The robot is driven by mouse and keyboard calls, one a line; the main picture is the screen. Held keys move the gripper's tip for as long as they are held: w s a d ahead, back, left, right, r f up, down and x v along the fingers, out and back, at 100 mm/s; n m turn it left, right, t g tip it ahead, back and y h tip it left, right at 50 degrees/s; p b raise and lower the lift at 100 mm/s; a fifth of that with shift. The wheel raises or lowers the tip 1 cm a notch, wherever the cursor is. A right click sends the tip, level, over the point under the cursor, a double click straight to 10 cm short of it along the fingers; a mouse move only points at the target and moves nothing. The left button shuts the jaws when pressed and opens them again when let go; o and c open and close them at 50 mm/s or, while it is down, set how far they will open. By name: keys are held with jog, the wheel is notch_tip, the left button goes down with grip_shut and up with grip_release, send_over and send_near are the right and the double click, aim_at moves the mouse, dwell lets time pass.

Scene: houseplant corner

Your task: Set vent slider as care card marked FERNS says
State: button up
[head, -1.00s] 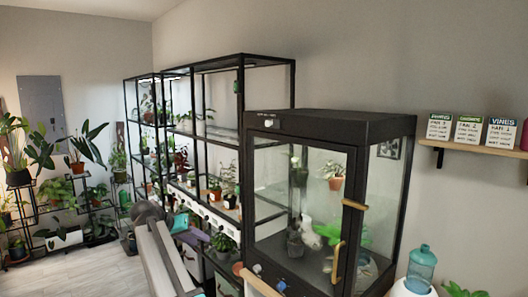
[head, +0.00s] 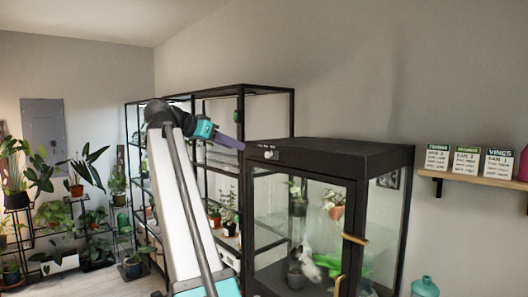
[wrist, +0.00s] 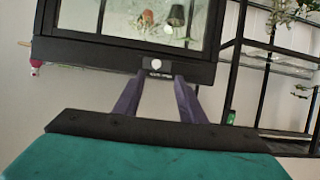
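The vent slider's pale round knob (head: 268,154) is on the front top edge of the black glass cabinet (head: 340,151). In the wrist view the white knob (wrist: 155,65) sits on a dark plate with small markings too small to read. My gripper (head: 242,147) is raised just left of the knob, its purple fingers toward it. In the wrist view my gripper (wrist: 159,77) has its two fingers apart, with nothing between them and the knob just beyond their tips. The left care card (head: 437,157) has a green heading that seems to read FERNS; its smaller lines are unclear.
A middle card (head: 466,160) and a VINES card (head: 498,161) share the wall shelf (head: 475,180). The cabinet holds potted plants and has a brass handle (head: 355,239). Black shelving (head: 265,110) stands behind my arm. A blue-green bottle (head: 425,286) stands at lower right.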

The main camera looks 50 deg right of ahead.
aim_at(266, 154)
jog(key=shift+s+r, duration=0.35)
jog(key=shift+r, duration=0.35)
jog(key=shift+d+f, duration=0.1)
jog(key=shift+d, duration=0.05)
jog(key=p+x, duration=0.4)
jog(key=x, duration=0.9)
jog(key=shift+d+f, duration=0.1)
jog(key=shift+d, duration=0.2)
grip_shut()
